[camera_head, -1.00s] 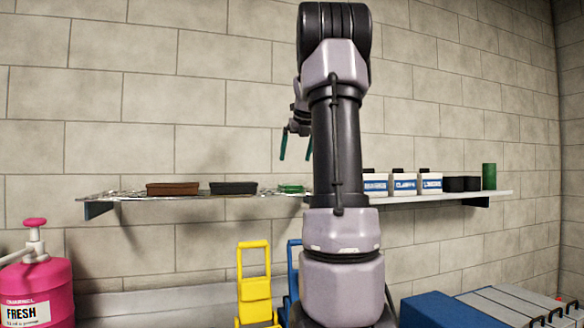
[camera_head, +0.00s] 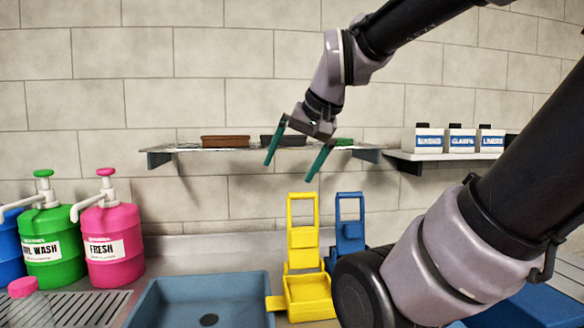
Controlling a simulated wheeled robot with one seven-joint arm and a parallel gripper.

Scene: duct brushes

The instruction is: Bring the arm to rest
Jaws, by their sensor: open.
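My gripper (camera_head: 297,152) hangs in the air in front of the wall shelf, left of my arm's elbow. Its two green fingers are spread apart and point down, with nothing between them. My arm comes in from the right side of the picture and bends across the upper right. The fingertips are above the yellow stand (camera_head: 303,252) and apart from it.
A shelf (camera_head: 180,148) holds a brown tray (camera_head: 225,141) and a dark tray. White labelled bottles (camera_head: 429,138) stand on the right shelf. Below are a blue stand (camera_head: 350,232), a blue basin (camera_head: 150,300), a pink jug (camera_head: 110,245) and a green jug (camera_head: 52,248).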

